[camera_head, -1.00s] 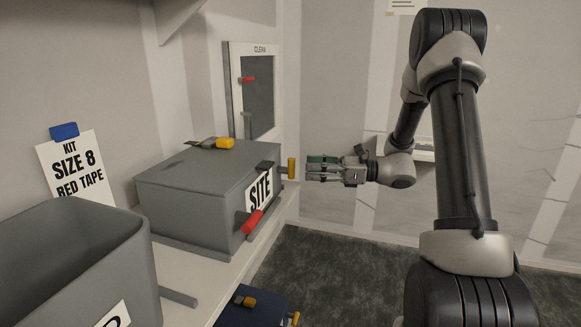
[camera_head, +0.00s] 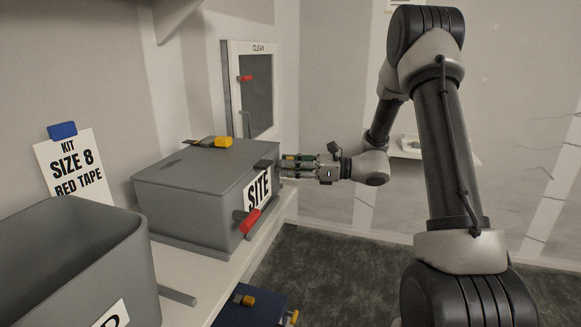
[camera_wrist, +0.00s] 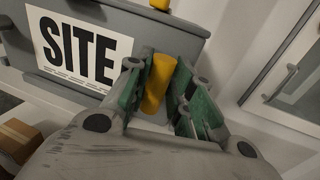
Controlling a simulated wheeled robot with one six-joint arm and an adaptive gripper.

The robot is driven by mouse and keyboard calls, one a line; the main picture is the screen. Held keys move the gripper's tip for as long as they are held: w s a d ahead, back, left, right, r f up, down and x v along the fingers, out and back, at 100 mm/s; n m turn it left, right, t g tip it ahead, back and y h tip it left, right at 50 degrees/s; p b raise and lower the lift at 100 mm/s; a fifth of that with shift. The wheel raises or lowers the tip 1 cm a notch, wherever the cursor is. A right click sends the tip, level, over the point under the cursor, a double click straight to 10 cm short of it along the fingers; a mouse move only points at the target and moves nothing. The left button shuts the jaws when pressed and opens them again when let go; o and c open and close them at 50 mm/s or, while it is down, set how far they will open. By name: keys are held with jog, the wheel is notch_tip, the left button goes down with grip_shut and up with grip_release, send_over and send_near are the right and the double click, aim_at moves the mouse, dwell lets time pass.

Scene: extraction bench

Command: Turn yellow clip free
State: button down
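A grey lidded box (camera_head: 190,205) with a SITE label (camera_head: 257,190) sits on the bench. A yellow clip (camera_wrist: 157,84) is on the box's label side, beside the SITE label, in the wrist view. In the head view my gripper mostly hides it. My gripper (camera_head: 287,165) has reached the box's label side from the right. In the wrist view, the green-padded fingers of my gripper (camera_wrist: 162,98) stand on either side of the yellow clip. They look apart, with a narrow gap at the right finger; firm contact is not clear.
A red-handled clip (camera_head: 250,220) sticks out near the SITE label. A yellow-ended clip (camera_head: 224,142) lies on the lid. An open grey bin (camera_head: 140,260) stands in front left. A dark blue box (camera_head: 250,310) is below. A CLEAN cabinet (camera_head: 250,90) is behind.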

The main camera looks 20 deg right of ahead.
dwell(0.3)
jog(key=n, duration=0.3)
jog(key=n+h, duration=0.1)
jog(key=shift+s+a+n, duration=0.2)
jog(key=shift+s+n, duration=0.1)
jog(key=n, duration=0.3)
jog(key=shift+s+a+f+h, duration=0.1)
jog(key=shift+s+f+h, duration=0.1)
jog(key=shift+h, duration=0.2)
jog(key=n, duration=0.4)
jog(key=shift+s+f+t+h, duration=0.15)
jog(key=shift+f+t+h, duration=0.15)
jog(key=shift+h, duration=0.1)
jog(key=c, duration=2.2)
grip_release()
jog(key=n, duration=0.3)
jog(key=shift+s+a+f+t+h, duration=0.1)
jog(key=shift+f+t+h, duration=0.2)
jog(key=shift+t+h, duration=0.1)
jog(key=shift+n, duration=0.4)
jog(key=o, duration=0.9)
jog(key=shift+f, duration=0.1)
